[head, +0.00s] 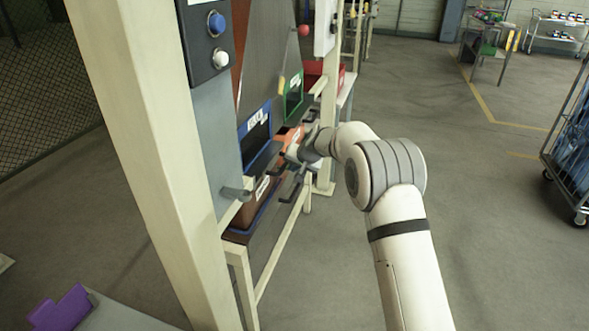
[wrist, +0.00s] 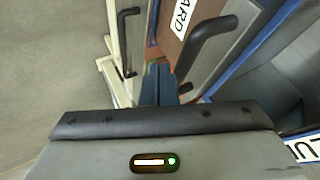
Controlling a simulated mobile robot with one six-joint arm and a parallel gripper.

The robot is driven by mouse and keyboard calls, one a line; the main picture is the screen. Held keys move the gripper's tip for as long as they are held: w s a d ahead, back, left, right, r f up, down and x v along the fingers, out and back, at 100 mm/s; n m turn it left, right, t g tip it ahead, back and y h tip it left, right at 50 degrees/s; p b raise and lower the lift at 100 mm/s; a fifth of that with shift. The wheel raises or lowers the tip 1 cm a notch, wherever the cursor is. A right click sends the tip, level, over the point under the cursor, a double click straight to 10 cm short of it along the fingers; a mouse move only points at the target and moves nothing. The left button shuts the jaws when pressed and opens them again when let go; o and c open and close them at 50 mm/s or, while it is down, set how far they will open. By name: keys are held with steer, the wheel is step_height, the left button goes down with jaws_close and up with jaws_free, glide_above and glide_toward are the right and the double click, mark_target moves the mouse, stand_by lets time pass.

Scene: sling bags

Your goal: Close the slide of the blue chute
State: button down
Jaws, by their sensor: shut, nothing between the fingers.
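The blue chute (head: 256,134) has a blue-rimmed opening with a white label, left of my arm in the head view. In the wrist view, part of its label (wrist: 304,147), reading "LU", shows at the right edge. A black bar handle (wrist: 206,44) stands beside the blue edge (wrist: 262,42) in the wrist view; I cannot tell whether it belongs to the blue chute's slide. My gripper (head: 290,160) is in front of the chutes, and its dark fingers (wrist: 158,84) are shut and empty, just left of that handle. Contact cannot be told.
Another black handle (wrist: 125,42) is at left in the wrist view. A cream post (head: 140,130) stands nearby.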

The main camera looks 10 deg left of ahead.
steer(key=s+d+r+g+h+p, duration=0.15)
steer(key=s+d+r+p, duration=0.35)
steer(key=s+d+r, duration=1.65)
steer(key=s+d+h+p, duration=0.1)
steer(key=s+d+p, duration=0.1)
steer(key=s+d, duration=0.3)
steer(key=s+d+g+h+p, duration=0.1)
steer(key=s+d, duration=0.3)
steer(key=s, duration=0.7)
steer(key=s+d+h+p, duration=0.2)
steer(key=s+d, duration=0.3)
steer(key=s, duration=0.3)
steer(key=shift+s+d+f+m+p, duration=0.3)
steer(key=shift+f+m+p, duration=0.1)
steer(key=shift+p, duration=0.1)
